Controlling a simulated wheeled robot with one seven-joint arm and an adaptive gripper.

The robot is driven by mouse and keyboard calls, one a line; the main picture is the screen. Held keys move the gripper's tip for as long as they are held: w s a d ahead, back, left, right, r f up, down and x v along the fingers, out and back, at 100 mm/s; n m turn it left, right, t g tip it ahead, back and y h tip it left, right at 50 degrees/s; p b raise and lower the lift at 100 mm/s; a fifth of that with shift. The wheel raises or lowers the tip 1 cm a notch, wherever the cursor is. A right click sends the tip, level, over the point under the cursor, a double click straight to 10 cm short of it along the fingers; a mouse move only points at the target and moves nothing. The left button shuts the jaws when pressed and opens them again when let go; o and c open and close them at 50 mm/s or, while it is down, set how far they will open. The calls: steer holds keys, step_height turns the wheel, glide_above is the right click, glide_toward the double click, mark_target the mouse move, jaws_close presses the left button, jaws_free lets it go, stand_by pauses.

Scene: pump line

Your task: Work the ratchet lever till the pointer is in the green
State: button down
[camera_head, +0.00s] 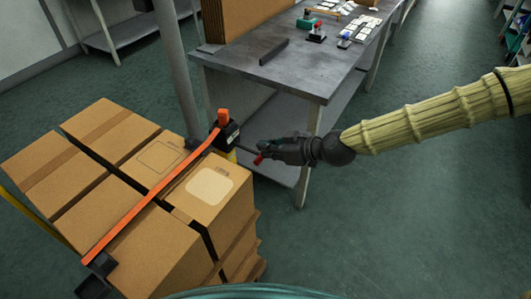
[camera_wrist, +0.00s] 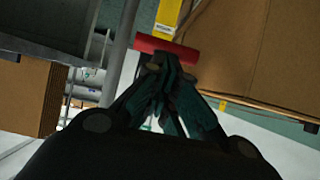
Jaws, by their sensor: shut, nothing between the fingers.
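The black ratchet unit (camera_head: 228,134) with an orange top sits at the right end of an orange strap (camera_head: 150,196) over stacked cartons. Its thin dark lever sticks out to the right and ends in a red grip (camera_head: 258,160). The red grip also lies across the top middle of the wrist view (camera_wrist: 180,50). My gripper (camera_head: 265,150) is at the lever's end, its fingers shut and empty. In the wrist view its fingertips (camera_wrist: 168,62) are right at the red grip; I cannot tell whether they touch it. No pointer or green zone can be made out.
The cartons (camera_head: 212,190) stand on a pallet at the left. A grey post (camera_head: 178,70) rises behind the ratchet. A metal workbench (camera_head: 310,72) with small parts stands behind my gripper. The floor (camera_head: 400,220) at the right is clear.

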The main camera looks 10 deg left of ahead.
steer(key=shift+t+y, duration=0.3)
steer(key=shift+y, duration=0.2)
steer(key=shift+s+d+f+b, duration=0.1)
steer(key=shift+d+f+b, duration=0.1)
steer(key=shift+f+b, duration=1.1)
steer(key=shift+s+d+f+b, duration=0.1)
steer(key=shift+d+f+b, duration=0.05)
steer(key=shift+f+b, duration=1.05)
steer(key=shift+r, duration=0.1)
steer(key=r+p+v, duration=0.1)
steer(key=v, duration=1.2)
steer(key=shift+p, duration=0.3)
steer(key=shift+w+a, duration=0.1)
steer(key=shift+a, duration=0.1)
